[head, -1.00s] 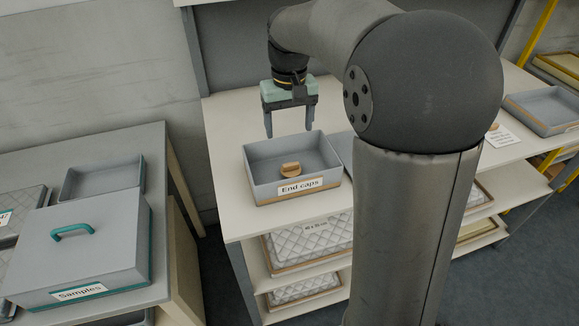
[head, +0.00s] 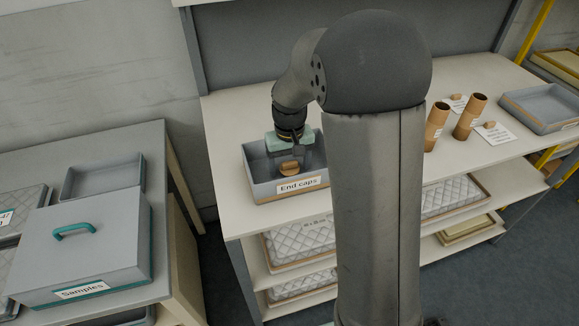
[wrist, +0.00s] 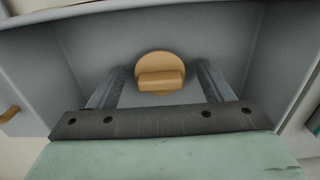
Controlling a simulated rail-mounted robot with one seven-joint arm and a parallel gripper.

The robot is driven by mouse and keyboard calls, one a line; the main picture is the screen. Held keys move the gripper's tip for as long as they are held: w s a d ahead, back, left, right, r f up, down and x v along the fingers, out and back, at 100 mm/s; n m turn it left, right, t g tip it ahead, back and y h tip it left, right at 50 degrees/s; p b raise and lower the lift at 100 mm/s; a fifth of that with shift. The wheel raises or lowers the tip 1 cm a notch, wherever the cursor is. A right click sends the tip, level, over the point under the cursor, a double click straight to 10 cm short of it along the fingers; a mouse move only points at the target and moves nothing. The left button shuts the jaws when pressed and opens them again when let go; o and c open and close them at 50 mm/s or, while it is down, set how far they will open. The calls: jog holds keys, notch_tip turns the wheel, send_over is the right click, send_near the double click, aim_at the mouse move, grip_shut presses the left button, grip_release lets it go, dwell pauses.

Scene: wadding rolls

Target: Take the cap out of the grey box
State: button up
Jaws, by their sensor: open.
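The grey box (head: 262,187) labelled "End caps" stands open at the left end of the workbench. The cap (head: 289,168), a tan disc with a raised grip bar, lies on the box floor; it also shows in the wrist view (wrist: 160,75). My gripper (head: 290,160) is lowered into the box at the cap. In the wrist view its two fingers (wrist: 160,85) are apart, one to the left and one to the right of the cap, with gaps on both sides. The gripper is open and holds nothing. My arm hides part of the box's right side.
Cardboard tubes (head: 469,117) and small cards stand or lie on the bench (head: 500,85) to the right, with a grey tray (head: 545,108) beyond. A "Samples" box (head: 90,245) sits on the left table. The box walls are close around my gripper.

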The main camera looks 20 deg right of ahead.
jog(key=c, duration=1)
jog(key=shift+c, duration=0.2)
